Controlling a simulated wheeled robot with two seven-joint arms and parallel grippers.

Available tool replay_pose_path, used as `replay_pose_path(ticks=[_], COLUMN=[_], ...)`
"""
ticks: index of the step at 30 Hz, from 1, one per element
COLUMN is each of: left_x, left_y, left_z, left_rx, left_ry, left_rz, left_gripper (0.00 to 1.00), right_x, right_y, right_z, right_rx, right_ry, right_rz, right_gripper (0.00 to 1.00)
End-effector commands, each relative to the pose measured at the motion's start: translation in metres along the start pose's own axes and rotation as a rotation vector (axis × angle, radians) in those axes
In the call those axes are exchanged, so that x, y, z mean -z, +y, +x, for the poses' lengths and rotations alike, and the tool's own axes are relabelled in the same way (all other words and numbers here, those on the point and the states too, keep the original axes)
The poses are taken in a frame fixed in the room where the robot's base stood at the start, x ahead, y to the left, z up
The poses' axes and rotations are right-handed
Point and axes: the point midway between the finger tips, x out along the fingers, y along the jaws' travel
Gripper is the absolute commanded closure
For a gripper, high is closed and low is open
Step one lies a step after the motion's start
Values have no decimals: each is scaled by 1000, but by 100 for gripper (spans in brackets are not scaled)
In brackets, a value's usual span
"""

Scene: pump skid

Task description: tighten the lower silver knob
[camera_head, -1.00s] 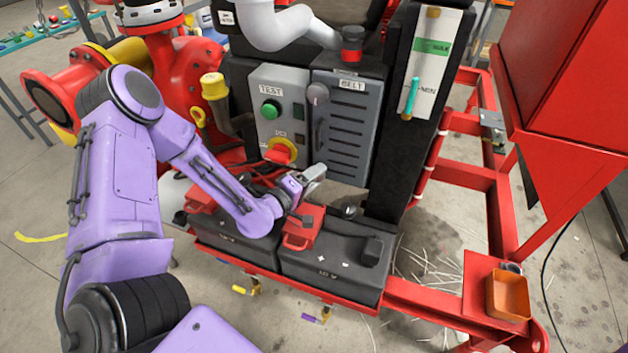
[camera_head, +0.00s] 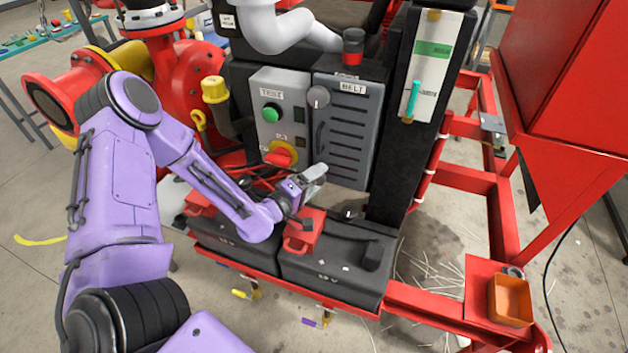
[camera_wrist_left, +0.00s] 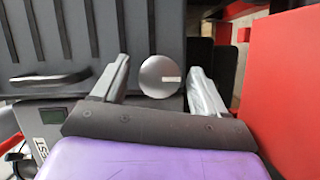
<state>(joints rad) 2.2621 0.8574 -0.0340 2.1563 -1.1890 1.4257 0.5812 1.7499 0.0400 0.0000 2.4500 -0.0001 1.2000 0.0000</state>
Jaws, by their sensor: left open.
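The lower silver knob (camera_wrist_left: 160,76) is a round disc with a small white mark, near the lower end of the grey BELT panel. My left gripper (camera_wrist_left: 158,70) is open, with one finger on each side of the knob in the left wrist view; whether the fingers touch it I cannot tell. In the head view the left gripper (camera_head: 314,173) is at the panel's lower left corner and hides this knob. Another silver knob (camera_head: 318,96) sits higher on the BELT panel (camera_head: 350,135). My right gripper is out of view.
A black handle (camera_head: 320,133) stands out from the panel. The TEST box (camera_head: 279,92) with a green button and a red switch (camera_head: 281,154) is beside it. Black batteries (camera_head: 335,265) with red parts lie below the gripper. Red frame rails (camera_head: 493,215) are at the right.

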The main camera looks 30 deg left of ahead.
Motion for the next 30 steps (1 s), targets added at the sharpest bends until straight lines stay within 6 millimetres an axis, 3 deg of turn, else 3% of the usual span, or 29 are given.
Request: replay_pose_path(ticks=[5,12,17,30], left_x=[0,0,0,0], left_y=[0,0,-1,0], left_z=[-14,-71,-97,-106], left_rx=[1,1,1,0], left_ry=[0,1,0,1], left_rz=[0,-1,1,0], left_gripper=[27,27,27,27], right_x=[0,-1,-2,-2], right_y=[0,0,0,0], right_z=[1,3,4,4], right_rx=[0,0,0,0], right_ry=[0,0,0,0], right_rz=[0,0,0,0], right_gripper=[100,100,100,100])
